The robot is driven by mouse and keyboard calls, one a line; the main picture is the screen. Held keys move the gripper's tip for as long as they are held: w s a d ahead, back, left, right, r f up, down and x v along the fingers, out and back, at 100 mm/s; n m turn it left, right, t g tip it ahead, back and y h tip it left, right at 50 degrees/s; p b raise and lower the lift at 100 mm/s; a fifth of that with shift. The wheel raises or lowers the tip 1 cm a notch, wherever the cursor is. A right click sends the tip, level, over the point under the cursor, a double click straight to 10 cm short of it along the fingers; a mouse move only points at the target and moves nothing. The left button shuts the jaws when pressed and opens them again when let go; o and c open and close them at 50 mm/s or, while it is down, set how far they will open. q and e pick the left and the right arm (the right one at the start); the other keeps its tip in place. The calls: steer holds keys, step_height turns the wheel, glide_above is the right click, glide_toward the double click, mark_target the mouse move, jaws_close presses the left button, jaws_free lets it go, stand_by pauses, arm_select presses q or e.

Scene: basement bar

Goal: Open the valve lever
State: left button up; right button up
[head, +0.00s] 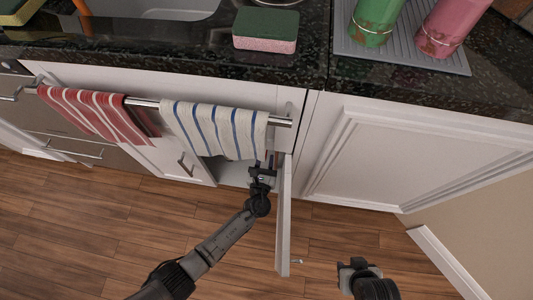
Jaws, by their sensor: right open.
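I cannot make out the valve lever; the inside of the cabinet below the counter is mostly hidden by a striped towel, the open door and my arm. The open cabinet door (285,220) stands out from the cabinet front, seen nearly edge-on. My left gripper (266,168) is at the cabinet opening, just left of that door and below the blue-striped towel (212,128). Its fingers are too small and covered to tell whether they are open or shut. My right gripper (352,264) is open and empty over the floor, right of the door.
A towel bar (280,121) with a red-striped towel (92,112) runs across the front above the opening. The dark countertop (190,62) holds a sponge (265,29), a green bottle (374,22) and a pink one (445,25). The wooden floor (70,220) is clear.

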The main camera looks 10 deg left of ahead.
arm_select(q)
steer(key=shift+w+b, duration=0.5)
steer(key=shift+w, duration=1.1)
jaws_close()
